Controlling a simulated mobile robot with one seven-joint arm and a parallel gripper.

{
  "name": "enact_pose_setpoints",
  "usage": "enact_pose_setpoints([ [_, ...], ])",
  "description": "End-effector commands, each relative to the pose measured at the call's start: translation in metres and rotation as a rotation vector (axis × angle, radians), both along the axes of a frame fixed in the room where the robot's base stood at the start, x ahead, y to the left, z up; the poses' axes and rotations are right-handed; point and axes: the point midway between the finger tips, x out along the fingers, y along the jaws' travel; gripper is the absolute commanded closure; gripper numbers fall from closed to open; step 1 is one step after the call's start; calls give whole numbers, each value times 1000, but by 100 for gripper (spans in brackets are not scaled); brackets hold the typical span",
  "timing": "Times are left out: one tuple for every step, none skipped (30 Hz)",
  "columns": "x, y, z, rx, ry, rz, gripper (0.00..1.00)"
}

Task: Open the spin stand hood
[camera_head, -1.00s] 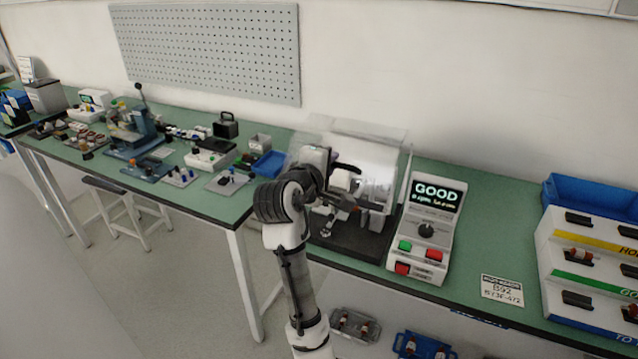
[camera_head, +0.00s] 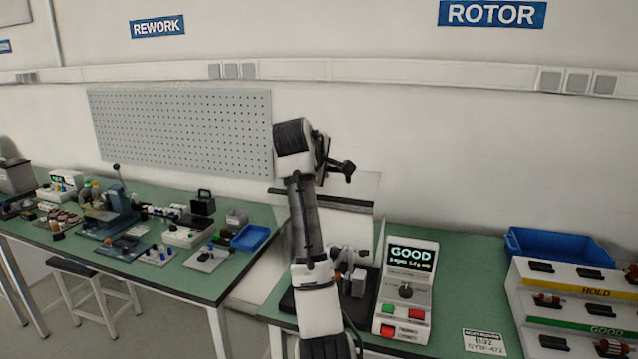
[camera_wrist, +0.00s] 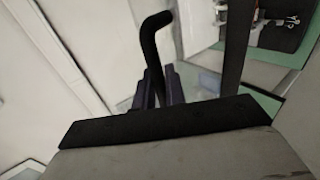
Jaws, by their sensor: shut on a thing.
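The clear spin stand hood (camera_head: 355,188) stands raised above its dark base (camera_head: 288,302). Its dark front strip (camera_head: 335,201) is high, just below my gripper. My gripper (camera_head: 344,172) is up in front of the wall and shut on the black hood handle. In the wrist view the bent black handle (camera_wrist: 153,40) rises from between the fingers of my gripper (camera_wrist: 163,88). The spindle fixture (camera_head: 346,262) shows uncovered over the base. My arm hides part of the stand and the hood's left side.
A control box (camera_head: 405,290) reading GOOD stands right of the stand. A blue bin (camera_head: 558,247) and a sorting rack (camera_head: 520,295) are farther right. A pegboard (camera_head: 180,130) hangs on the wall at left. A blue tray (camera_head: 250,238) and other tools sit on the left bench.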

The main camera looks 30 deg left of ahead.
Motion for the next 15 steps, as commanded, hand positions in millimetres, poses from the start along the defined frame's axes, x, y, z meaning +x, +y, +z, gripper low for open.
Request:
enact_pose_setpoints([
  [3,0,3,-3,9,1,100],
  [4,1,4,-4,15,1,100],
  [5,1,5,-5,19,1,100],
  [6,1,6,-6,24,1,100],
  [7,2,6,-7,28,1,100],
  [8,2,7,-8,31,1,100],
  [9,2,8,-8,33,1,100],
  [9,2,8,-9,35,1,100],
  [10,2,8,-9,37,1,100],
  [10,2,8,-10,39,1,100],
  [10,2,8,-10,39,1,100],
  [10,2,8,-10,40,1,100],
  [10,2,8,-10,40,1,100],
  [10,2,8,-10,40,1,100],
  [10,2,8,-10,41,1,100],
])
